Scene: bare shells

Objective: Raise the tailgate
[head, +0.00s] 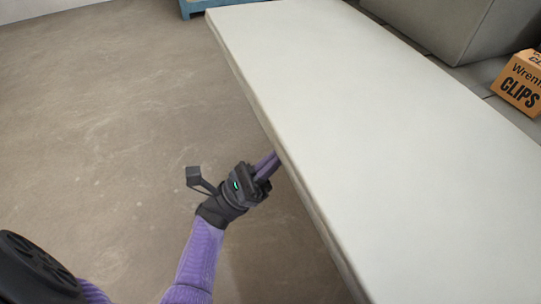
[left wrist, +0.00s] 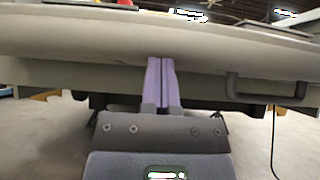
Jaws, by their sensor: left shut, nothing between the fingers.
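The tailgate (head: 370,110) is a long, pale panel lying roughly flat across the right of the head view. In the left wrist view its thick near edge (left wrist: 70,45) runs across the picture, with a dark bar handle (left wrist: 265,90) below it on the right. My left gripper (head: 273,160) is at the panel's left edge, and its fingertips are partly hidden beneath it. In the left wrist view its purple fingers (left wrist: 161,75) are together and empty, reaching under the edge. I cannot tell whether they touch the panel. My right gripper is not in view.
An orange carton marked CLIPS (head: 519,84) sits beyond the panel at the right, near a large grey block (head: 440,35). A blue object (head: 205,7) stands on the floor at the top. Open concrete floor (head: 110,120) lies left of the panel.

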